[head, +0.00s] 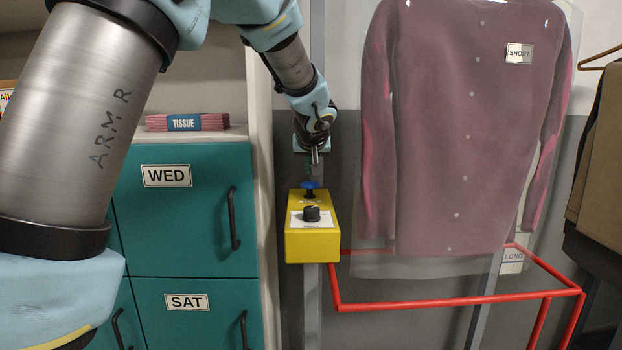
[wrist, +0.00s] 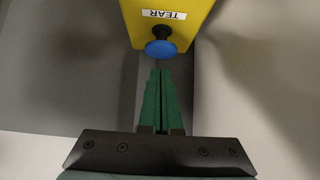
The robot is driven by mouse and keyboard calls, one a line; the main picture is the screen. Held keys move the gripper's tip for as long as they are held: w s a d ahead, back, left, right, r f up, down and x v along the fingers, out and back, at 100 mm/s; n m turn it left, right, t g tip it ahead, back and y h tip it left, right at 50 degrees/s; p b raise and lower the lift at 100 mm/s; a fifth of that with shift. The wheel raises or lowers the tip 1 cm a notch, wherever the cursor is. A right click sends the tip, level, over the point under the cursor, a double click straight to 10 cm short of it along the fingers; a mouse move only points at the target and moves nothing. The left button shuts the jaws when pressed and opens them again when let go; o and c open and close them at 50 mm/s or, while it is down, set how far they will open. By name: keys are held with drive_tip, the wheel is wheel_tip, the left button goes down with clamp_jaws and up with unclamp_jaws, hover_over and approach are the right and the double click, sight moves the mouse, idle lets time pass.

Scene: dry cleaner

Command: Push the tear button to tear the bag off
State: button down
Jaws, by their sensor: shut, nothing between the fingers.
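The tear button is a blue mushroom button (head: 309,186) on top of a yellow control box (head: 312,246). In the wrist view the blue button (wrist: 161,49) sits on the yellow box (wrist: 190,22), beside a label that reads TEAR. My gripper (head: 314,158) is shut and empty, just above the button in the head view. In the wrist view its green fingertips (wrist: 161,75) are together, just below the button in the picture. A small gap seems to separate them from it. The bag (head: 440,262) is clear plastic over a mauve buttoned garment (head: 455,130), right of the box.
A red rail frame (head: 450,302) stands around the bag's lower end. Teal lockers (head: 190,220) marked WED and SAT are at the left, with a tissue pack (head: 187,122) on top. Dark and tan clothes (head: 600,150) hang at the far right.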

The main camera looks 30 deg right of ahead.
drive_tip(key=b+v, duration=0.1)
drive_tip(key=v, duration=0.6)
drive_tip(key=shift+b, duration=0.4)
drive_tip(key=shift+d, duration=0.1)
